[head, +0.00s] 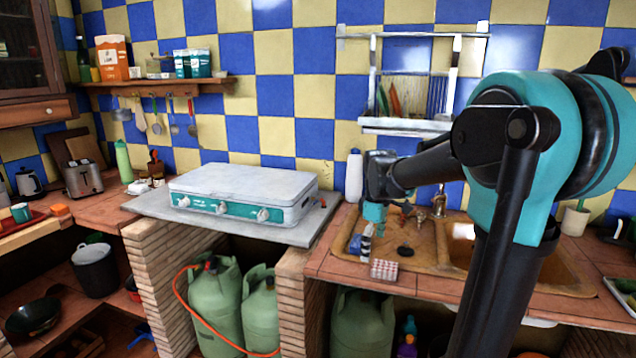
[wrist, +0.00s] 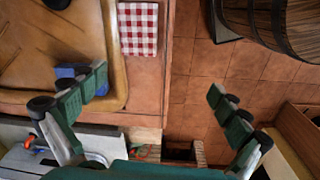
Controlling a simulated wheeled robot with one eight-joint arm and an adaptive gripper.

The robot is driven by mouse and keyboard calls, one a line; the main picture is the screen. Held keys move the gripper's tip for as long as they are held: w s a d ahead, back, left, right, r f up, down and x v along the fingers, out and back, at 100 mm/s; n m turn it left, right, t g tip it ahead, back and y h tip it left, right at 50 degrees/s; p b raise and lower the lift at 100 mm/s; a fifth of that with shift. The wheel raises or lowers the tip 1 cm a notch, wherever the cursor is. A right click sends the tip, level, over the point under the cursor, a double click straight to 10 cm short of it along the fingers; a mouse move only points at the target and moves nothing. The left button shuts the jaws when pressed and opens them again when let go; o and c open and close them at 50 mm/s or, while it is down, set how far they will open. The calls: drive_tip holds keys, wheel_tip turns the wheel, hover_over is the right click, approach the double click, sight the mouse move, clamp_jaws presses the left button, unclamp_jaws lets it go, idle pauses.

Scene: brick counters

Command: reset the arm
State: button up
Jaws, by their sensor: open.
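My gripper (head: 375,212) is in front of the tiled wall, above the left part of the sink counter, pointing down. In the wrist view my gripper (wrist: 158,90) has its two green-padded fingers spread wide, with nothing between them. My arm reaches in from the right of the head view, bent at the elbow. Below the gripper, a red-and-white checkered cloth (wrist: 138,28) lies at the counter edge; it also shows in the head view (head: 384,269).
The brown sink (head: 461,232) lies under my arm. A camping stove (head: 245,190) stands left of it on a grey slab, with green gas bottles (head: 215,305) below. A dish rack (head: 405,125) hangs behind. A wooden barrel (wrist: 270,22) stands on the floor.

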drive_tip(key=s+d+f+m+t, duration=0.3)
drive_tip(key=s+f+m, duration=0.8)
drive_tip(key=s, duration=0.7)
wheel_tip(320, 180, down, 3)
drive_tip(key=shift+d+r+m, duration=0.1)
drive_tip(key=shift+d+m, duration=0.05)
drive_tip(key=shift+m, duration=0.15)
